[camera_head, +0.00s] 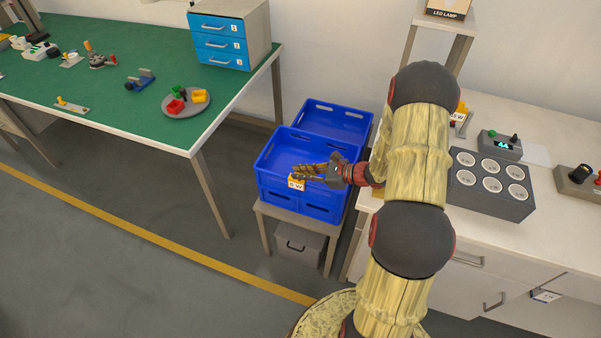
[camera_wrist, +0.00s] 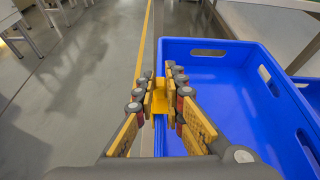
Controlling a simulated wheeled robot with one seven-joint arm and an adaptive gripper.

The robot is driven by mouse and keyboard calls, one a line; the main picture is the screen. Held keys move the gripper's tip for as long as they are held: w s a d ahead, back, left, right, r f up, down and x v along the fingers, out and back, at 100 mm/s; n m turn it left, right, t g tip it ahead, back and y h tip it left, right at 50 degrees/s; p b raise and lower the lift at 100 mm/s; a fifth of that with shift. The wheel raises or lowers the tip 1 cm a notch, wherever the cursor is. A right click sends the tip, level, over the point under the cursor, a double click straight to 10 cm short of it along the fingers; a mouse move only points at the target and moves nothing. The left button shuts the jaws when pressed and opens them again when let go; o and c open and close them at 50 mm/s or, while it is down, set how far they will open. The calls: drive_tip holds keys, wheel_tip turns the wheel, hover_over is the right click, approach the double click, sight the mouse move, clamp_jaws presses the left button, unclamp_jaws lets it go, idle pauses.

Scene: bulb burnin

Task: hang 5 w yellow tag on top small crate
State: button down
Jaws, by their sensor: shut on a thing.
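My gripper (camera_head: 305,171) is shut on the yellow tag (camera_head: 296,184), whose white label appears to read "5 W". In the wrist view the yellow tag (camera_wrist: 160,96) sits between the fingertips of my gripper (camera_wrist: 158,88). The tag is at the near wall of the front blue crate (camera_head: 272,186), close to the rim; the same crate (camera_wrist: 215,85) fills the right of the wrist view. I cannot tell whether the tag touches or straddles the rim. The crate's visible inside looks empty.
A second blue crate (camera_head: 335,117) stands right behind. The front crate rests on a small stand (camera_head: 285,216) with a grey box (camera_head: 298,245) beneath. A green workbench (camera_head: 130,110) is at left; a white counter (camera_head: 520,235) with a grey socket block (camera_head: 490,205) is at right.

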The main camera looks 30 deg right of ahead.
drive_tip(key=c, duration=1.8)
unclamp_jaws()
drive_tip(key=shift+c, duration=0.2)
drive_tip(key=shift+o, duration=0.2)
drive_tip(key=v, duration=1.2)
drive_tip(key=shift+d, duration=0.1)
